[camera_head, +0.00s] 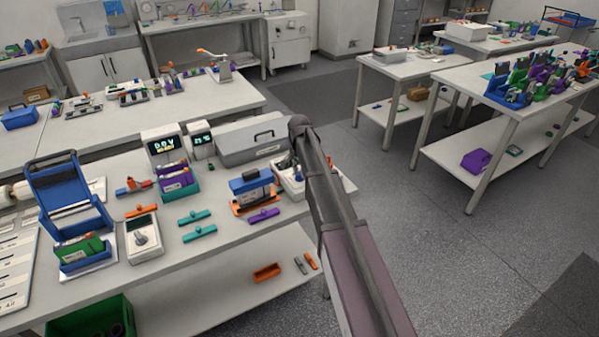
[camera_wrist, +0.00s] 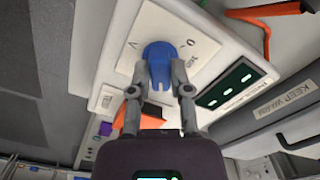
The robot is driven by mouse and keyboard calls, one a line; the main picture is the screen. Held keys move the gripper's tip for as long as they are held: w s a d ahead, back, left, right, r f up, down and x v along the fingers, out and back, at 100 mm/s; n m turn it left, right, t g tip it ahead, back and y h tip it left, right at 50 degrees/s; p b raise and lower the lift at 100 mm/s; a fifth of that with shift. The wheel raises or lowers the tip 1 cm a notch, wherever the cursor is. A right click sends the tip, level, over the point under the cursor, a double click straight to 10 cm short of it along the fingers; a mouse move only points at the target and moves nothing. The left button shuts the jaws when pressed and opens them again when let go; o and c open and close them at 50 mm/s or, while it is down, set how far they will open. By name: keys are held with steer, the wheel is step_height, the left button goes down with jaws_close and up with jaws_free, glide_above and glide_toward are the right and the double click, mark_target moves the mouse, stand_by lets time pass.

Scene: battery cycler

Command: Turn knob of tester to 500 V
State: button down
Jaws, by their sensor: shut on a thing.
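The tester is a white unit (camera_head: 287,187) at the right end of the near bench, partly hidden by my arm in the head view. In the wrist view its pale panel (camera_wrist: 160,22) fills the top middle and carries a round blue knob (camera_wrist: 160,56). Small dark markings surround the knob, too small and turned to read surely. My gripper (camera_wrist: 158,74) has one finger on each side of the knob and is shut on it. The knob's pointer position cannot be told. In the head view the gripper is mostly hidden.
A dark display (camera_wrist: 226,86) with green marks sits right of the knob in the wrist view. A grey case (camera_head: 238,143) with a handle stands close behind the tester. A blue and orange device (camera_head: 252,188) is left of it. Open floor lies to the right.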

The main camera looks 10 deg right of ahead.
steer(key=shift+s+a+m, duration=0.1)
steer(key=shift+m, duration=0.2)
steer(key=c, duration=0.6)
jaws_free()
steer(key=shift+o, duration=0.2)
